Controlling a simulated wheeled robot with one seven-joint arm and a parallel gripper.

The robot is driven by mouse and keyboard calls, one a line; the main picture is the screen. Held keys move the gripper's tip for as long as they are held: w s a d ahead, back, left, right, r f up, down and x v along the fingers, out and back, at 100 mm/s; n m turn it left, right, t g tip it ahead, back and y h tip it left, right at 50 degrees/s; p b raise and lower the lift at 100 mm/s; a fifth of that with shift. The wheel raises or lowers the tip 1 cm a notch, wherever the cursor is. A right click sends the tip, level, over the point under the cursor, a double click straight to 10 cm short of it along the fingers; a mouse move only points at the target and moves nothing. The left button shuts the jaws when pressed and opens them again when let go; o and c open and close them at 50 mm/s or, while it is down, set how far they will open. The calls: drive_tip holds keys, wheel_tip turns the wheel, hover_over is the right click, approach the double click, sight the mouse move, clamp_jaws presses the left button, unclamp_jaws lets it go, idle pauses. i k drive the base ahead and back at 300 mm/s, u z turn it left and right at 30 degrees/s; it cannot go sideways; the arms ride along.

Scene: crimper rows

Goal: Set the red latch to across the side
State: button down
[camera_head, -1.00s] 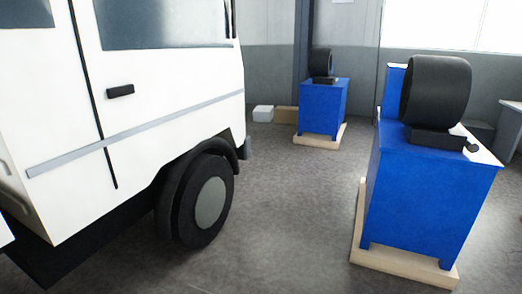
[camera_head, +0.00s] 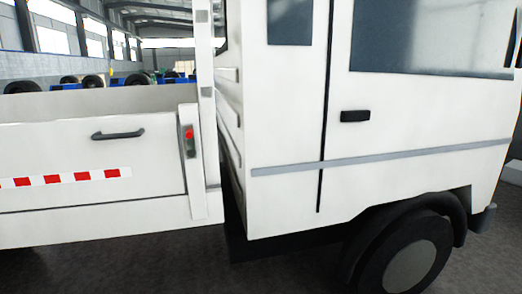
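A small red latch (camera_head: 189,134) sits on a dark grey plate at the front end of the white truck's cargo side panel (camera_head: 80,150). It is close to the post beside the cab. It is too small to tell clearly which way it is turned. My gripper is not in view.
The white truck cab (camera_head: 420,120) with its front wheel (camera_head: 405,260) fills the right side. A dark handle (camera_head: 118,134) and a red-and-white strip (camera_head: 60,180) are on the side panel. Grey floor shows below the truck. Blue machines stand beyond the cargo bed.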

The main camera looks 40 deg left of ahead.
sight(189, 130)
drive_tip(key=u, duration=0.7)
drive_tip(key=i, duration=1.2)
drive_tip(key=u, duration=0.5)
